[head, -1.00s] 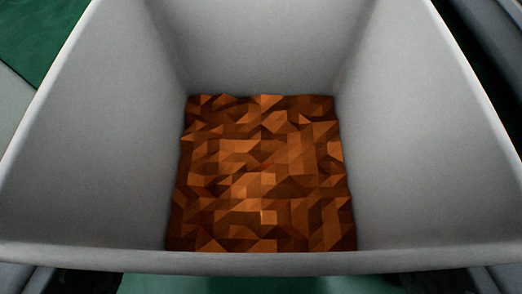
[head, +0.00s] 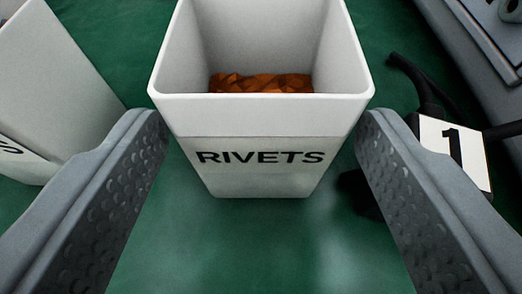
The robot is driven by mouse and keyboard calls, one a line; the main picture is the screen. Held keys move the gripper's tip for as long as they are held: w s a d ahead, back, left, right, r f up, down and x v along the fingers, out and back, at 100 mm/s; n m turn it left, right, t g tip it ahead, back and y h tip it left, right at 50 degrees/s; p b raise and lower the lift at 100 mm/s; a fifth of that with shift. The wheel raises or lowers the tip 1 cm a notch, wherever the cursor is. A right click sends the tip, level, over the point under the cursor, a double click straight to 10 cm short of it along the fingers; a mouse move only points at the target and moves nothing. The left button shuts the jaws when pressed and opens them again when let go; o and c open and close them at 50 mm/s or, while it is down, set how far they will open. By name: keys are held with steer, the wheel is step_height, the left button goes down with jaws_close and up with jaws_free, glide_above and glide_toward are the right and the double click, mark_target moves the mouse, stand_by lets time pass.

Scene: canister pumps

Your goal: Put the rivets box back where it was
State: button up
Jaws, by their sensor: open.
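The rivets box (head: 260,165) is a white, open-topped box with "RIVETS" in black on its front. It stands upright on the green surface at the upper middle of the head view, with brown-orange contents (head: 260,83) inside. My gripper (head: 262,125) is open. Its two grey fingers point towards the box, with the tips near its left and right sides. Green surface shows in the gap between the fingers in front of the box. I cannot tell whether the tips touch the box.
A second white box (head: 62,85) with partly cut-off lettering stands at the left. At the right are a tag marked "1" (head: 455,152), a black cable (head: 418,82) and grey equipment (head: 475,40). The green surface (head: 255,245) in front of the box is clear.

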steer(key=v, duration=0.7)
steer(key=shift+s, duration=0.2)
steer(key=s+r+t, duration=0.1)
steer(key=s+r, duration=0.7)
steer(key=s, duration=0.5)
steer(key=s+r+t, duration=0.1)
steer(key=s+r, duration=0.6)
steer(key=s, duration=0.7)
steer(key=s+r+t, duration=0.2)
steer(key=s+r, duration=0.6)
steer(key=s, duration=0.5)
steer(key=shift+s+r, duration=0.25)
steer(key=shift+r, duration=0.05)
